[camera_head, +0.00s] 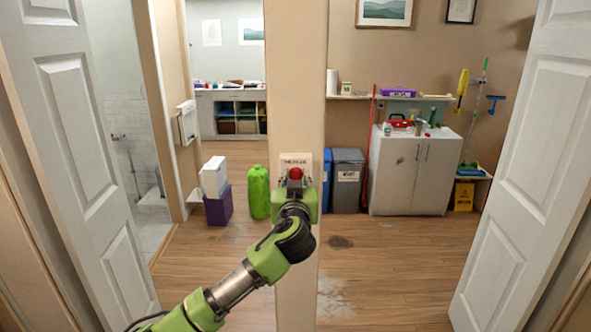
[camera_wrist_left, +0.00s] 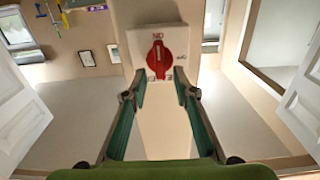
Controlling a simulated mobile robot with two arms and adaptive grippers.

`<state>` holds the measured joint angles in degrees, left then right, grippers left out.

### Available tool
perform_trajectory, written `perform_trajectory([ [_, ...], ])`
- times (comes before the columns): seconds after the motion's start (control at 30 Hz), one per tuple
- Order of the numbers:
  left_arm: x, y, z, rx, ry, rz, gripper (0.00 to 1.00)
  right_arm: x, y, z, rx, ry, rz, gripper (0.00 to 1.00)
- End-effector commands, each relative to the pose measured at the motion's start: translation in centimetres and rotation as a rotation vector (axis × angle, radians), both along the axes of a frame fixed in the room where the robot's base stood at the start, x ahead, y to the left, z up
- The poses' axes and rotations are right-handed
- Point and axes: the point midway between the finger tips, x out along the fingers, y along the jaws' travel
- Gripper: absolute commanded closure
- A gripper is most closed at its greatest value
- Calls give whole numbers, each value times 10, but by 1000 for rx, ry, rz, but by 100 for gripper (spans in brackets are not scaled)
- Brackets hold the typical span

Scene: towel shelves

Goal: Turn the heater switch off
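The heater switch is a red rotary knob (camera_wrist_left: 160,58) on a pale plate (camera_head: 296,159) fixed to the beige pillar. In the left wrist view the picture is upside down. The knob's pale mark appears to point at the lettering that looks like an inverted ON; another small label sits to its right. The knob also shows in the head view (camera_head: 296,173). My left gripper (camera_wrist_left: 160,84) is open, its two fingers apart in front of the plate, with the tips either side of the knob's near end. I cannot tell whether they touch it. My right gripper is not in view.
White doors stand open at left (camera_head: 81,150) and right (camera_head: 520,160). Beyond the pillar are a green bottle-like container (camera_head: 259,192), a purple box (camera_head: 218,207), a grey bin (camera_head: 347,180) and a white cabinet (camera_head: 411,172). Wooden floor is open around the pillar.

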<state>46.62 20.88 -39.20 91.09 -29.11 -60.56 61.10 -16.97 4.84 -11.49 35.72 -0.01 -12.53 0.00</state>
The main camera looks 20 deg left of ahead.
Motion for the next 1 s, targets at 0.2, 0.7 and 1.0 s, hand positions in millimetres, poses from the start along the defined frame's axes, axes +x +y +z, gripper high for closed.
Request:
perform_trajectory([
  [0.2, 7, 3, 0, 0, -1, 1, 74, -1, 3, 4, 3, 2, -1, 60],
  [0.7, 7, 3, 0, 0, 0, 1, 100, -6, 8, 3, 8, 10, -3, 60],
  [1.0, 7, 2, -2, 55, 16, 0, 100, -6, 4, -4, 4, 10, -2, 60],
])
